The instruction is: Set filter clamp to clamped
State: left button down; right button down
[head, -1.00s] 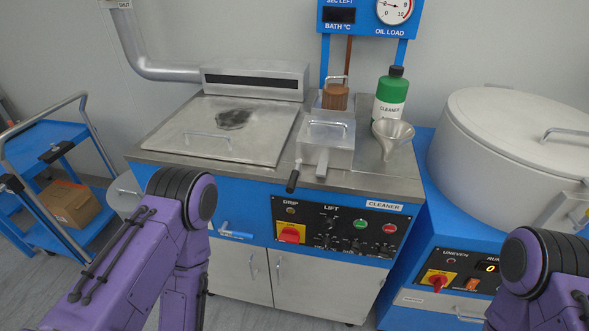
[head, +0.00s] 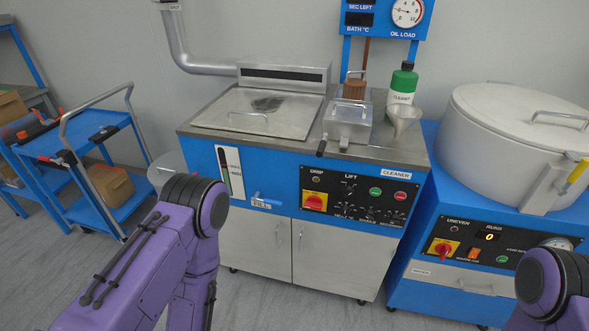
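No part in view is labelled as the filter clamp. A grey metal box with a top handle (head: 347,124) sits on the blue cleaner's steel top, and a black-ended lever (head: 321,147) sticks out toward its front left. A yellow-handled latch (head: 577,172) shows on the white drum (head: 490,150) at the right edge. I cannot tell which of these is the filter clamp, or whether it is clamped. My two purple arms show at the lower left and lower right, but both grippers are out of view.
The cleaner's steel lid (head: 245,122) lies flat. A blue cart (head: 78,145) with a cardboard box (head: 110,183) is at left.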

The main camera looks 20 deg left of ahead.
aim_at(323, 144)
jog(key=k, duration=0.75)
jog(key=u, duration=0.7)
jog(key=i, duration=1.3)
jog(key=z, duration=0.25)
